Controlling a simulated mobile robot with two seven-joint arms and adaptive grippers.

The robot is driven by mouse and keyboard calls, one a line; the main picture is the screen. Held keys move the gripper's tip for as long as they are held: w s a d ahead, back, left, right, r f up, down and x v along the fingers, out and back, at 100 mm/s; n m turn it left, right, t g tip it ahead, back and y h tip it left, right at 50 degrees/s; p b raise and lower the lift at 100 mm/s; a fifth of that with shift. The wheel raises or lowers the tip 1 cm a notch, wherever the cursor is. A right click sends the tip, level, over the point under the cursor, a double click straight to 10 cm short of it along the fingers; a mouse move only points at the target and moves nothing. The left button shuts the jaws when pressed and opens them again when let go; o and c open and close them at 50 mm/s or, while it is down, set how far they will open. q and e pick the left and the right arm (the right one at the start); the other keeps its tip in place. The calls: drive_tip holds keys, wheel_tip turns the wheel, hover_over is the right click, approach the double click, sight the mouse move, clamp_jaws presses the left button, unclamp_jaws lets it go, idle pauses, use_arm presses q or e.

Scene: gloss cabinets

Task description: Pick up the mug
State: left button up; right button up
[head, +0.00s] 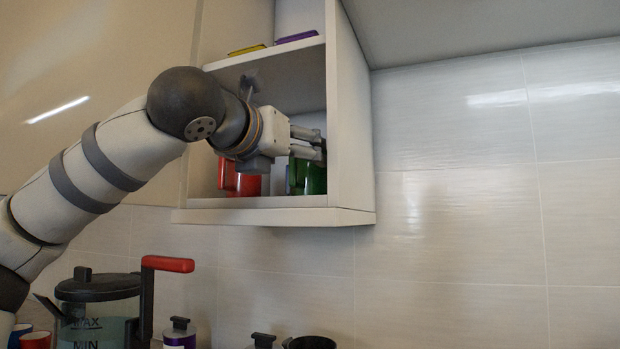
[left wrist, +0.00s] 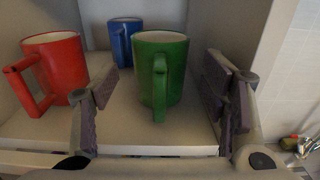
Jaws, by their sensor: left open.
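A green mug (head: 312,178) stands upright on the lower shelf of the open wall cabinet, at its right side. In the left wrist view the green mug (left wrist: 172,80) has its handle facing the camera. A red mug (head: 240,182) stands to its left and also shows in the left wrist view (left wrist: 62,68). A blue mug (left wrist: 122,40) stands behind them. My left gripper (head: 308,143) reaches into the cabinet. In the left wrist view its open fingers (left wrist: 165,98) are on either side of the green mug's handle, with nothing held. My right gripper is not seen.
The cabinet's right wall (head: 347,120) is close to my left gripper. The upper shelf (head: 265,54) holds yellow and purple items above my arm. A clear kettle-like jug (head: 98,310) and small jars stand below. The tiled wall to the right is bare.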

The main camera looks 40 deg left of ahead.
sight(303, 165)
use_arm(q)
drive_tip(key=x, duration=0.5)
drive_tip(key=f+x, duration=0.1)
drive_tip(key=x, duration=0.1)
drive_tip(key=shift+w+f, duration=0.1)
drive_tip(key=shift+w, duration=0.25)
drive_tip(key=shift+s, duration=0.1)
drive_tip(key=c, duration=1.2)
